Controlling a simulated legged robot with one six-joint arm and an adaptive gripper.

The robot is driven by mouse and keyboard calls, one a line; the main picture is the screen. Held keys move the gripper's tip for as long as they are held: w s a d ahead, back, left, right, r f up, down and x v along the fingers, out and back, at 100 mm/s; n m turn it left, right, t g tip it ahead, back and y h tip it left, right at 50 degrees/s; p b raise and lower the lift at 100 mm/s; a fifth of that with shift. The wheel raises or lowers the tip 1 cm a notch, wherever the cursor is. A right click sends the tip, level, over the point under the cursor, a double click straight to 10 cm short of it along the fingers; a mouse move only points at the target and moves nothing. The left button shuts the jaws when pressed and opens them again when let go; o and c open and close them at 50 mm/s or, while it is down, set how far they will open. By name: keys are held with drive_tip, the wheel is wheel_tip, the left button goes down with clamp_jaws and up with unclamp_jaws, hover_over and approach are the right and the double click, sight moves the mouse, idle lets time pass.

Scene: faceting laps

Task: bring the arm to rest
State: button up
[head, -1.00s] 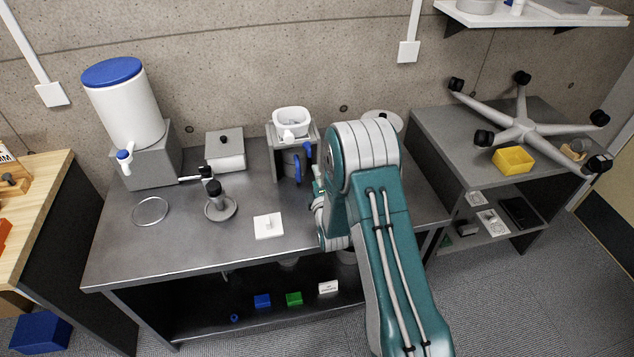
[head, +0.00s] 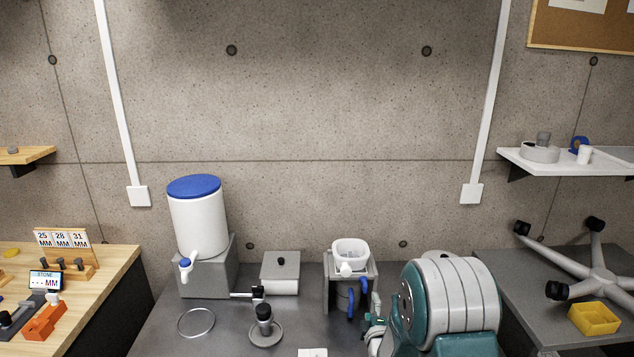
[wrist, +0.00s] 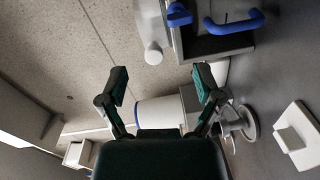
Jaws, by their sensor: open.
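My arm (head: 445,300) is folded at the lower right of the head view, a teal and white link standing over the grey bench. My gripper (wrist: 160,82) shows in the wrist view with its two dark green fingers spread apart and nothing between them. In the head view the gripper is mostly hidden behind or beside my arm link. Beyond the fingers, in the wrist view, are the white tank (wrist: 158,112) and a round-based stand (wrist: 240,125), both apart from the fingers.
The bench (head: 220,335) carries a blue-lidded tank (head: 197,218), a lidded grey box (head: 281,275), a metal ring (head: 196,322), a black-knobbed stand (head: 265,330) and a blue-handled unit with a white bowl (head: 350,252). A yellow bin (head: 594,318) and a wheeled base (head: 597,280) are at right.

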drive_tip(key=s+r+m+g, duration=0.6)
drive_tip(key=s+r+m, duration=0.3)
drive_tip(key=r, duration=0.6)
drive_tip(key=s+r+m+g, duration=0.2)
drive_tip(key=s+m+g, duration=0.1)
drive_tip(key=s, duration=1.1)
drive_tip(key=s+r+m+g, duration=0.2)
drive_tip(key=s+m, duration=0.2)
drive_tip(key=s, duration=0.9)
drive_tip(key=shift+s+r+g, duration=0.25)
drive_tip(key=shift+s+g, duration=0.1)
drive_tip(key=shift+g, duration=0.05)
